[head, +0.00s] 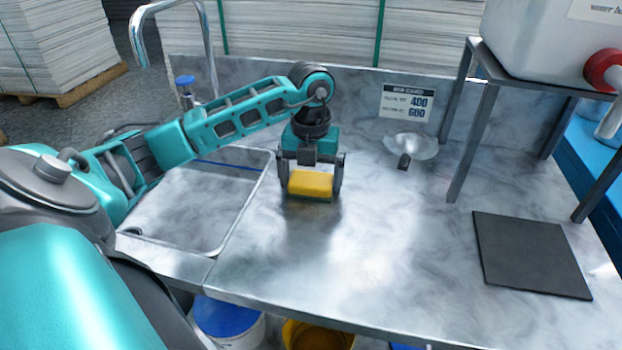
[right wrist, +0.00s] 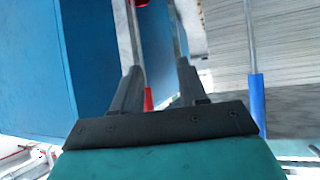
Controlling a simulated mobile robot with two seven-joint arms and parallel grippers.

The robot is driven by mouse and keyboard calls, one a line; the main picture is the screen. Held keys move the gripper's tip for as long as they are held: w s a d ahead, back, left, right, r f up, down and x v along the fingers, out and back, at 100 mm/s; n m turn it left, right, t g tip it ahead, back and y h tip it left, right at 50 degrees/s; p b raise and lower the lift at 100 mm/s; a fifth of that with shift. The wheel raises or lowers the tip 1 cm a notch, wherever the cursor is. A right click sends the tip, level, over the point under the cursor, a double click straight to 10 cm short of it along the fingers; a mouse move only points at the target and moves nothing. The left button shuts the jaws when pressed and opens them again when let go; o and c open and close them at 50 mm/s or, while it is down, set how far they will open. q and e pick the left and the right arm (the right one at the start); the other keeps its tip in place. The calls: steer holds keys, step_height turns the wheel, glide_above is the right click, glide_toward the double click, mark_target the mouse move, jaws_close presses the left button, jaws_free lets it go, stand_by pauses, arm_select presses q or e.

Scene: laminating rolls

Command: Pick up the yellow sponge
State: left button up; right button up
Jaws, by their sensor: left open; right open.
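The yellow sponge (head: 310,185) lies on the metal counter, to the right of the sink basin, in the head view. My left gripper (head: 310,186) is over the sponge, pointing down, with one finger on each side of it. Its jaws are open; whether the fingers touch the sponge I cannot tell. My right gripper (right wrist: 158,85) shows in the right wrist view, its two fingers apart with no sponge between them. The sponge is not in the right wrist view.
The sink basin (head: 190,215) is left of the sponge, with a curved tap behind. A metal stand (head: 474,120) bears a white container (head: 545,45). The counter's front middle is clear.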

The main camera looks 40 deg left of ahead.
arm_select(q)
steer(key=c, duration=0.7)
steer(key=shift+o, duration=0.2)
steer(key=shift+r, duration=0.15)
step_height(320, 180, up, 9)
steer(key=shift+w+r+p, duration=0.1)
steer(key=shift+r+p, duration=0.05)
steer(key=shift+p, duration=0.45)
step_height(320, 180, up, 9)
steer(key=p, duration=0.4)
glide_above(311, 177)
steer(key=shift+d+r, duration=0.1)
steer(key=shift+r, duration=0.65)
